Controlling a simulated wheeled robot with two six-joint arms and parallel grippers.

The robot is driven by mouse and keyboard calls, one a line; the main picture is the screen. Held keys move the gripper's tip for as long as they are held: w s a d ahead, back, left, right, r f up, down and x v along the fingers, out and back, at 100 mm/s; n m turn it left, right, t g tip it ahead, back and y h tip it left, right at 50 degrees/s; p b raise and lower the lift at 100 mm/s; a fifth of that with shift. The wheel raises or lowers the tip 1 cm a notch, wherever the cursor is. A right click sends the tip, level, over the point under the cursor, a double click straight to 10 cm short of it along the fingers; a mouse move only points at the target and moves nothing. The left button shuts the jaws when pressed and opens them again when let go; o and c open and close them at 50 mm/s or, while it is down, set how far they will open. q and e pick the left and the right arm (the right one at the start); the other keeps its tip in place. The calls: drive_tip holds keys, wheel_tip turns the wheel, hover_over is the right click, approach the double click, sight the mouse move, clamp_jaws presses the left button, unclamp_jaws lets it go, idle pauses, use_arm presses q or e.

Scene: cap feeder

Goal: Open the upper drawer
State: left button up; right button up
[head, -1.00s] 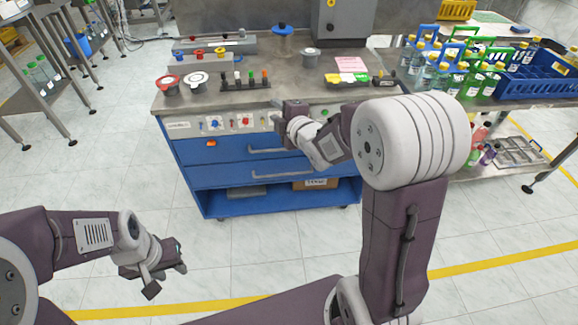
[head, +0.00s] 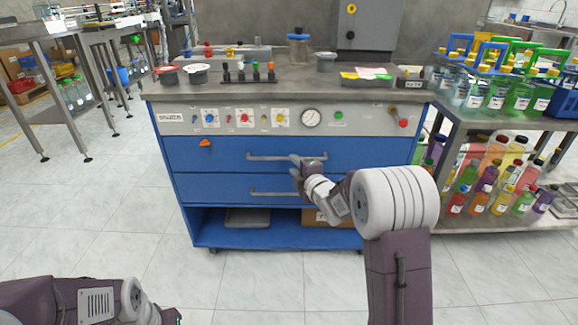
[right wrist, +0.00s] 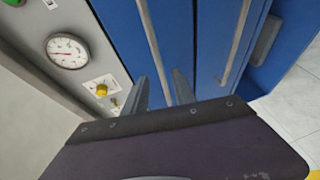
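The upper drawer (head: 225,154) is a blue front under the grey control panel, and it looks closed. Its grey bar handle (head: 262,156) also shows in the right wrist view (right wrist: 151,40). My right gripper (head: 295,160) is at the right part of this handle. In the right wrist view its two fingers (right wrist: 162,92) are apart, and the handle runs down between them in the picture. Whether they touch the bar is unclear. My left gripper (head: 168,316) is low at the bottom edge, partly cut off, far from the drawer.
The lower drawer (head: 215,187) with its own handle (head: 265,194) is just below. The control panel (head: 352,117) has knobs and a gauge. Caps and jars stand on the worktop (head: 195,90). A bottle rack table (head: 470,118) is at the right. Floor in front is free.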

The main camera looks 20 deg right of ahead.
sight(288, 159)
drive_tip(key=b+x, duration=0.1)
drive_tip(key=x, duration=0.4)
drive_tip(key=shift+w, duration=0.15)
clamp_jaws()
drive_tip(key=shift+f, duration=0.1)
idle(1.1)
